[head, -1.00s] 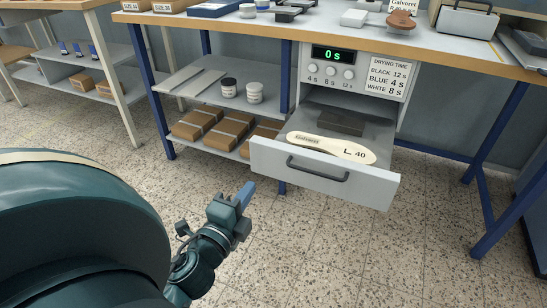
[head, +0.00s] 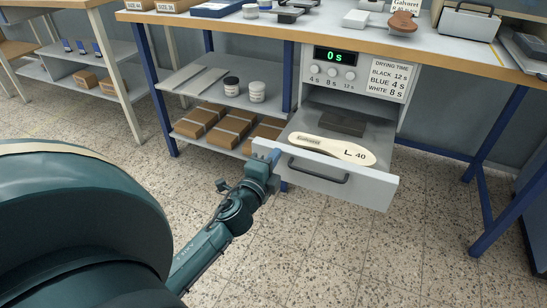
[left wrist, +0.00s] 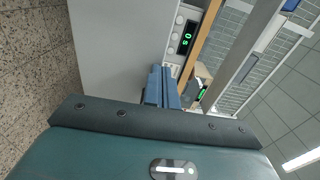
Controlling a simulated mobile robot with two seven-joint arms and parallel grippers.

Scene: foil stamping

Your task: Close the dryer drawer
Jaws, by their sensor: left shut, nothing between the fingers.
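The dryer drawer (head: 368,190) is pulled out under the dryer (head: 318,88), with a dark handle (head: 318,172) on its grey front. A cream insole marked "L 40" (head: 335,149) lies in it, in front of a dark block (head: 343,123). My left gripper (head: 274,157) is shut and empty, in front of the left end of the drawer front. In the left wrist view, its blue fingers (left wrist: 160,86) overlap the grey drawer front (left wrist: 115,45); I cannot tell whether they touch. The dryer display (left wrist: 186,42) reads "0 s". My right gripper is not in view.
The workbench edge (head: 240,32) runs above the drawer. A lower shelf (head: 200,88) with two jars stands left of the dryer, above brown boxes (head: 235,127). A blue table leg (head: 478,205) stands at the right. The floor before the drawer is clear.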

